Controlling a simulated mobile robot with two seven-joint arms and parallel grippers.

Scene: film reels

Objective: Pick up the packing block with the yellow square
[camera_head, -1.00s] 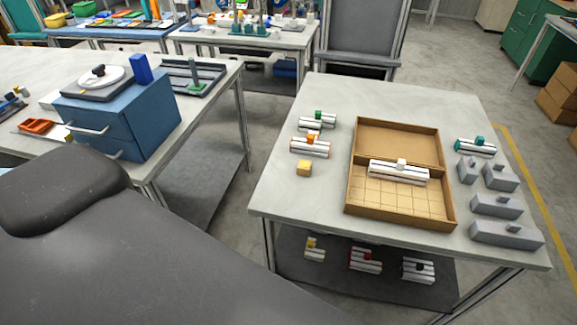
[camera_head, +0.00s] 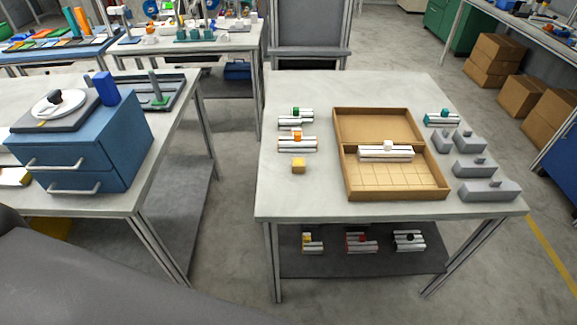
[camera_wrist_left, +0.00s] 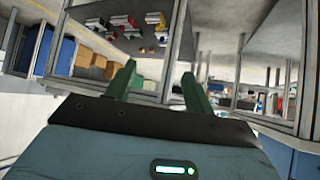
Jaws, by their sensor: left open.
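The packing block with a yellow square (camera_head: 312,243) lies on the dark lower shelf under the right-hand table, at the left of a row. It is white with dark grooves and a small yellow piece on top. Beside it are a block with a red piece (camera_head: 361,241) and one with a black piece (camera_head: 408,240). My left gripper (camera_wrist_left: 163,82) shows in the left wrist view with two green fingers apart and nothing between them. Several small blocks show far beyond it there, too small to identify surely. Neither gripper is in the head view.
Table legs frame the shelf (camera_head: 345,264). A blue drawer unit (camera_head: 85,150) stands left. Floor between tables is clear.

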